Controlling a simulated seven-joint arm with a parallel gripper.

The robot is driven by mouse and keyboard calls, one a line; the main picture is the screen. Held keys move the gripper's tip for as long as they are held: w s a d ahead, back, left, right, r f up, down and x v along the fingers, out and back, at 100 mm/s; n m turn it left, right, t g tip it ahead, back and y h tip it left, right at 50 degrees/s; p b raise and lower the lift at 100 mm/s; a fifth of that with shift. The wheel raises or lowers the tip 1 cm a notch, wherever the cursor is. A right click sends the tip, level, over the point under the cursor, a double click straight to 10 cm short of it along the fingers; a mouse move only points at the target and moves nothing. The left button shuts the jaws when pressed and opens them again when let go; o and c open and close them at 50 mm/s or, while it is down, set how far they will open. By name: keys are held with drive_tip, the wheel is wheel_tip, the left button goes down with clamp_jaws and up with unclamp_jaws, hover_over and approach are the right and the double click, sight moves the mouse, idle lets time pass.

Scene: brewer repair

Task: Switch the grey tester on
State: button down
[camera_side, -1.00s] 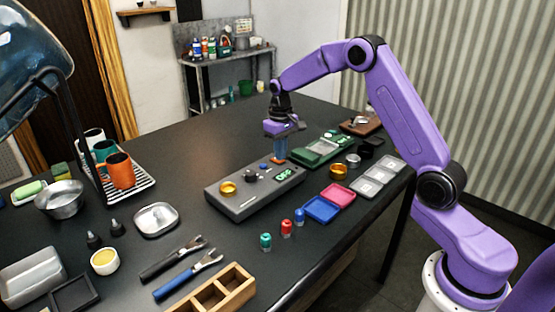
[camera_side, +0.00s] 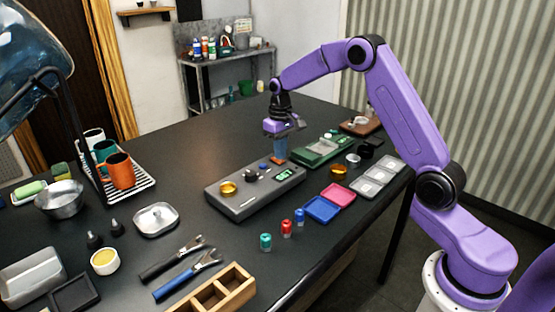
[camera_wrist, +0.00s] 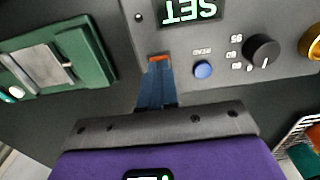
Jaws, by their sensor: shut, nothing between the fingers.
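The grey tester (camera_side: 245,203) lies flat on the black table, at the middle of the side view. In the wrist view its panel (camera_wrist: 220,40) shows a lit green display (camera_wrist: 188,10) reading SET, upside down, a blue button (camera_wrist: 203,69) and a black knob (camera_wrist: 262,51). A small orange switch (camera_wrist: 160,58) sits at the panel's near edge. My gripper (camera_side: 280,158) is shut and empty, pointing down at the tester's far end. In the wrist view its blue fingertips (camera_wrist: 159,68) are right at the orange switch and partly cover it. I cannot tell whether they touch it.
A green device (camera_side: 322,149) stands just right of the tester; it also shows in the wrist view (camera_wrist: 60,60). Blue (camera_side: 322,209) and pink (camera_side: 340,195) trays and several small coloured parts lie in front. A mug rack (camera_side: 140,186) stands left. The table behind the tester is clear.

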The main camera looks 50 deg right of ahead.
sight(280, 162)
drive_tip(key=shift+r, duration=2.95)
drive_tip(key=s+a+r+n, duration=0.3)
drive_tip(key=s+a+n, duration=0.3)
drive_tip(key=s+a, duration=0.95)
drive_tip(key=s+d+f+n, duration=0.1)
drive_tip(key=s+n, duration=0.2)
drive_tip(key=s, duration=0.9)
drive_tip(key=s+d+f+n, duration=0.1)
drive_tip(key=s+n, duration=0.2)
drive_tip(key=s, duration=0.9)
drive_tip(key=shift+s+f+n, duration=0.3)
